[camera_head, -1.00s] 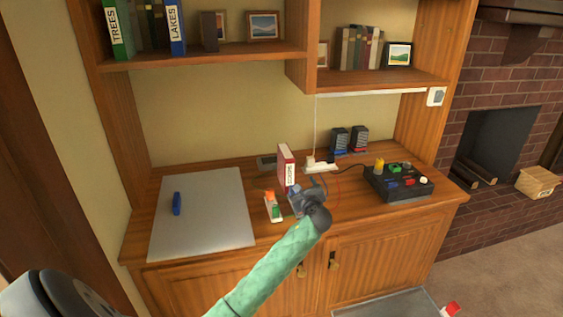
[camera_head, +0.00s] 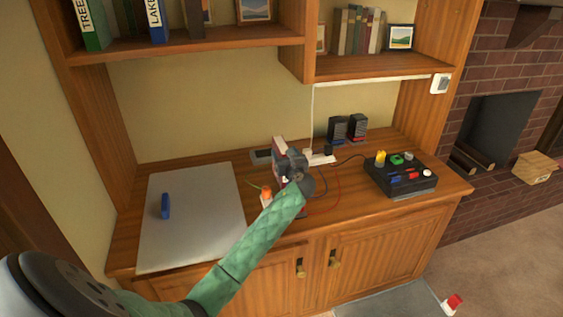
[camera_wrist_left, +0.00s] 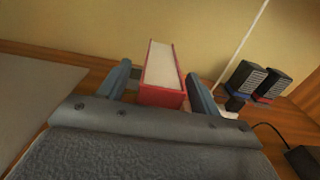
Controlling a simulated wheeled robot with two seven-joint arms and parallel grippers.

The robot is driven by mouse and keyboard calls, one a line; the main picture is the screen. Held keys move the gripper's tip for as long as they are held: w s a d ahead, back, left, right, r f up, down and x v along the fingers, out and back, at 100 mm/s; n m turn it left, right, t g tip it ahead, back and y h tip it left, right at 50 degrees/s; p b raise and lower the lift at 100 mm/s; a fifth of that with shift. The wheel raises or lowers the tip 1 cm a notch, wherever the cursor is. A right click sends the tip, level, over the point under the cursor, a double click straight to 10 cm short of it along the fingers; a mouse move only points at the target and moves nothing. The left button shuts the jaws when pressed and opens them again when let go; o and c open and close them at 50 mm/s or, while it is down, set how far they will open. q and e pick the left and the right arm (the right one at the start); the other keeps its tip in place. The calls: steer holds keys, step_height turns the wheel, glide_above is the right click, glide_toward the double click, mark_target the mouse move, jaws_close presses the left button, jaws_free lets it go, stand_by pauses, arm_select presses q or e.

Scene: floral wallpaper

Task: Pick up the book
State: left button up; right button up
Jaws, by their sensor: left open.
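A red book (camera_head: 278,146) with pale pages stands upright on the wooden counter, partly hidden behind my left gripper in the head view. In the left wrist view the book (camera_wrist_left: 163,75) stands straight ahead, its pale page edges facing up. My left gripper (camera_head: 288,162) is open, and in the left wrist view its two fingers (camera_wrist_left: 160,88) lie on either side of the book. I cannot tell whether either finger touches it. My right gripper is not in view.
A grey mat (camera_head: 190,215) with a blue object (camera_head: 165,206) lies to the left. An orange-and-white item (camera_head: 266,196) stands just left of my gripper. A black control box (camera_head: 400,176) and two dark speakers (camera_head: 347,129) are to the right. A shelf (camera_head: 190,48) overhangs the counter.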

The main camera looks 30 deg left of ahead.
mark_target(279, 144)
arm_select(q)
steer(key=shift+x, duration=1.4)
steer(key=shift+f, duration=0.1)
jaws_close()
